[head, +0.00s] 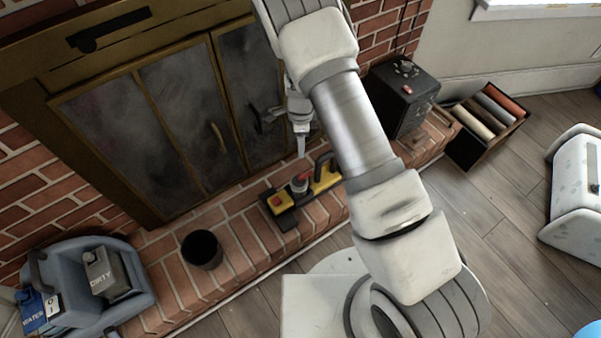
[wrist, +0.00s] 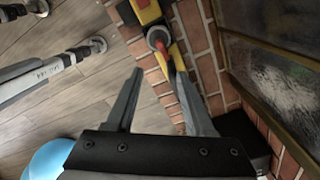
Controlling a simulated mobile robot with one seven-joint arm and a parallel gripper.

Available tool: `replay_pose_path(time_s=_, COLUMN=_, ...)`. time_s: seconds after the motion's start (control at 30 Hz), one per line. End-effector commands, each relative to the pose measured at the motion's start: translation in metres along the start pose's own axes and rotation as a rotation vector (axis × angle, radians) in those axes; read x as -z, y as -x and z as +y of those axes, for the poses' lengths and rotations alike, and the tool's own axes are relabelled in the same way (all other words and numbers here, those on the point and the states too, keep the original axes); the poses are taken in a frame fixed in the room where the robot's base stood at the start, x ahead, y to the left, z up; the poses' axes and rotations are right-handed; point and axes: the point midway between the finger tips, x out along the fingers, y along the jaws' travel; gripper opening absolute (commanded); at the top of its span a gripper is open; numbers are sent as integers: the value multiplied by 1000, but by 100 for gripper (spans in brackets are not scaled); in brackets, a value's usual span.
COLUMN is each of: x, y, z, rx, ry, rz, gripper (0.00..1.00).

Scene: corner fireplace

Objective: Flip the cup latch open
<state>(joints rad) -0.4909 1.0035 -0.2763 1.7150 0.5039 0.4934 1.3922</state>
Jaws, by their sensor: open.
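A yellow and black tool (head: 322,181) lies on the brick hearth, with a grey round cup (head: 299,184) at its middle and a red piece (head: 305,177), likely the latch, beside the cup. My gripper (head: 301,152) points down just above the cup in the head view. In the wrist view my gripper (wrist: 160,72) is open and empty, its two fingers spread. The cup (wrist: 157,38) and the orange-red piece (wrist: 162,56) show just beyond and between the fingertips. Whether a finger touches the red piece, I cannot tell.
The brass-framed fireplace doors (head: 190,110) stand close behind the tool. A black cup (head: 202,250) and a blue-grey caddy (head: 95,285) are to the left. A black box (head: 403,95) stands on the hearth to the right, near a crate of rolls (head: 487,120).

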Motion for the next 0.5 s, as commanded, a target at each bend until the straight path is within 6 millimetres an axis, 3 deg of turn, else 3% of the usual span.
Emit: replay_pose_path(time_s=0.5, x=0, y=-112, z=1, rx=-3, ry=1, rz=-1, gripper=53)
